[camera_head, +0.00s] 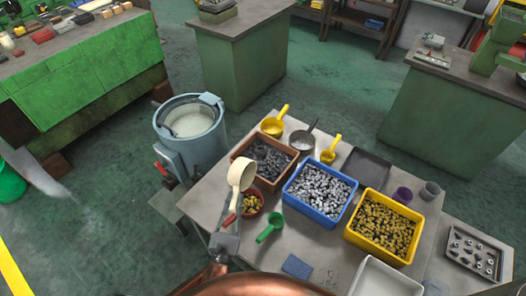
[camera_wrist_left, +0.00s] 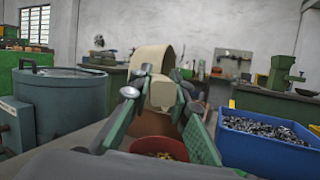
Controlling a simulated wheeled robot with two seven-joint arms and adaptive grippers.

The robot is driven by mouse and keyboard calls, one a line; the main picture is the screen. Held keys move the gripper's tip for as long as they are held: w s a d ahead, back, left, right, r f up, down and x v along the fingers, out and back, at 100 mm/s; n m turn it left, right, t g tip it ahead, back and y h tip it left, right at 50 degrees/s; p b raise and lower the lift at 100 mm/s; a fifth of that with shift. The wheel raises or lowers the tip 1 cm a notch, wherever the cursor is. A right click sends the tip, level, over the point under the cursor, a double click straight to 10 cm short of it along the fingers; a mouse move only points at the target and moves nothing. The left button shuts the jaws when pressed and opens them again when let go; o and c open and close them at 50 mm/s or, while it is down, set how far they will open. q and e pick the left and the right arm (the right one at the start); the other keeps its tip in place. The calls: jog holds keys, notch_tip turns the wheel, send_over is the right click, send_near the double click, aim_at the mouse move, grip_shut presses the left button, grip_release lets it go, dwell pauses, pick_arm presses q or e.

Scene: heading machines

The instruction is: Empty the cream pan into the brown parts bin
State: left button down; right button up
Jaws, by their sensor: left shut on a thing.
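The cream pan (camera_head: 241,174) is in my left gripper (camera_head: 228,222), handle toward the jaws, and is raised above the table. It also shows in the left wrist view (camera_wrist_left: 153,62), between the left gripper's fingers (camera_wrist_left: 158,97). The pan looks tilted; I cannot tell what is in it. The brown parts bin (camera_head: 236,155) holds dark grey parts and stands just behind and right of the pan in the head view. A red bowl (camera_head: 260,207) with brass-coloured parts sits below and right of the pan; it also shows in the wrist view (camera_wrist_left: 160,145). My right gripper is not in view.
A blue bin (camera_head: 318,215) and a yellow bin (camera_head: 383,255) of parts stand right of the brown bin. A green scoop (camera_head: 269,229) lies in front. Yellow scoops (camera_head: 273,126) and a grey pan (camera_head: 302,140) lie behind. A grey-blue drum (camera_head: 190,145) stands left of the table.

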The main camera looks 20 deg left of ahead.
pick_arm(q)
jog(key=w+a+r+n+g+y+p, duration=0.15)
jog(key=w+n+y+p, duration=0.4)
jog(key=w, duration=1.25)
jog(key=a+r+n+g+h+p, duration=0.1)
jog(key=a+r+n+g+p, duration=0.1)
jog(key=a+n+g+p, duration=0.4)
jog(key=n+p, duration=0.5)
jog(key=n, duration=0.2)
jog(key=shift+w+r+h, duration=0.25)
jog(key=shift+r+h, duration=0.05)
jog(key=shift+h, duration=0.05)
